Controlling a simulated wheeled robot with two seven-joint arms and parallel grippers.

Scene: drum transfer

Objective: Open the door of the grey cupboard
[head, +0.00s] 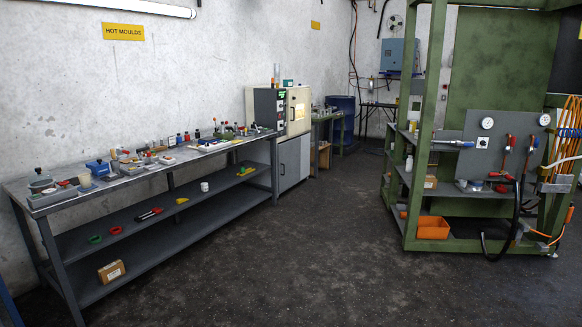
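The grey cupboard (290,163) stands on the floor at the far end of the long workbench, against the left wall. Its door looks shut, though it is small at this distance. A cream and dark machine (297,108) with a small lit window and green display sits on top of it. Neither of my grippers is in view.
The long grey workbench (155,179) with tools and a lower shelf runs along the left wall. A green frame (420,150) with shelves, hoses and an orange bin (433,228) stands at the right. A blue drum (343,118) is farther back. The dark floor between is clear.

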